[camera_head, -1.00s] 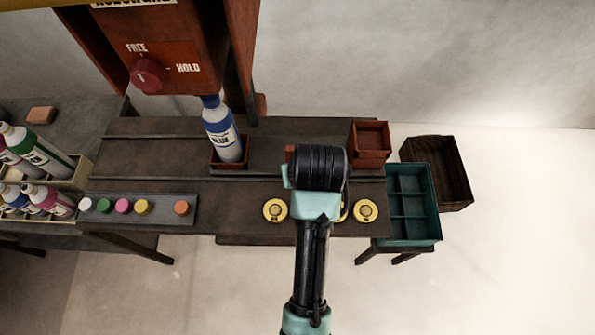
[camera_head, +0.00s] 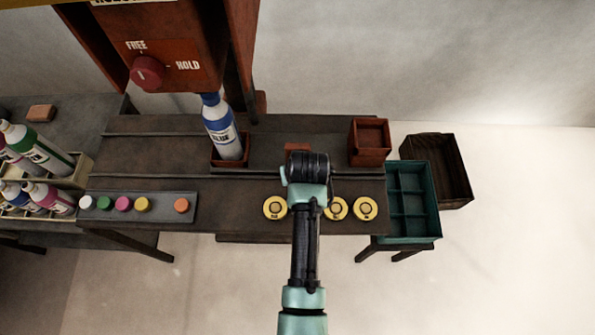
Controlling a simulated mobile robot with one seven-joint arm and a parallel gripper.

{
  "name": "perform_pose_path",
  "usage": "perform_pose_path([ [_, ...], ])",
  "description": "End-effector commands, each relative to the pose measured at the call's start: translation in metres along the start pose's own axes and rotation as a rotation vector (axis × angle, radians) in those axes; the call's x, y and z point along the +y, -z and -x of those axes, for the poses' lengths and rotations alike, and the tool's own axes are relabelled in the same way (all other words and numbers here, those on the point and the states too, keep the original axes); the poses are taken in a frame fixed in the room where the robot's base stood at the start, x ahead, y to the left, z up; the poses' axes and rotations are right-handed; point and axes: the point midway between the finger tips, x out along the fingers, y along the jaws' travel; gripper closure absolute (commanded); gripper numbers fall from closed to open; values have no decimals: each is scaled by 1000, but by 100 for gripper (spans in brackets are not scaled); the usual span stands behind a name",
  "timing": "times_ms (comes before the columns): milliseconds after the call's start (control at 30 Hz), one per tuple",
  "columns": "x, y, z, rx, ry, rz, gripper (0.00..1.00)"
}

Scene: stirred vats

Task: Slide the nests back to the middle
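A small red nest (camera_head: 216,161) sits on the dark bench's rail track, left of centre, under the red machine. A white and blue bottle (camera_head: 222,130) stands in it. A taller, open red box (camera_head: 369,158) stands at the right end of the track and looks empty; I cannot tell if it is a nest. A small red block-like thing (camera_head: 297,147) shows just behind my arm, mostly hidden. My arm's dark, round wrist part is over the bench between the bottle and the right box. My gripper is hidden beneath it.
The machine's red knob (camera_head: 147,71) is by FREE and HOLD marks. Yellow discs (camera_head: 364,208) lie along the bench front. A strip of coloured caps (camera_head: 163,217) is left. A teal divided crate (camera_head: 409,235) and dark crate (camera_head: 459,202) stand right.

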Motion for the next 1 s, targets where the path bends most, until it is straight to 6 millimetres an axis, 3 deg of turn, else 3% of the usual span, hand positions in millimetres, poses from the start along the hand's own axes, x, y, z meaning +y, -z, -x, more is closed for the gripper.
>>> perform_pose_path([
  [67,0,0,0,0,0,0,48],
  [367,0,0,0,0,0,0,100],
  [1000,-1,0,0,-1,2,-1,100],
])
